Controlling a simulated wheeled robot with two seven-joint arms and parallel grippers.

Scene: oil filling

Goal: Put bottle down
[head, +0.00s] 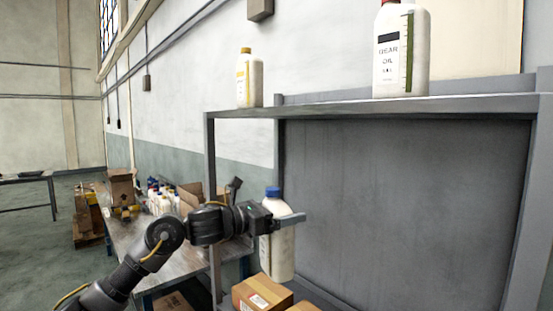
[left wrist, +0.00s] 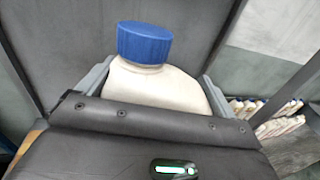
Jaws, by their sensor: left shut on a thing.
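A white bottle with a blue cap (head: 279,252) is held upright by my left gripper (head: 290,219) in the head view. The gripper is shut around the bottle's upper part, just below the cap. In the left wrist view the bottle (left wrist: 158,85) stands between the two grey fingers, with its blue cap above them. In the head view the bottle's lower end is in front of the grey shelf back, close to a cardboard box. I cannot tell whether its base touches anything. My right gripper is in neither view.
A grey shelf unit (head: 380,106) carries a yellow-capped bottle (head: 250,80) and a large red-capped oil bottle (head: 401,50) on top. A cardboard box (head: 262,294) sits low in it. A table (head: 125,231) with several bottles and boxes stands behind my left arm.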

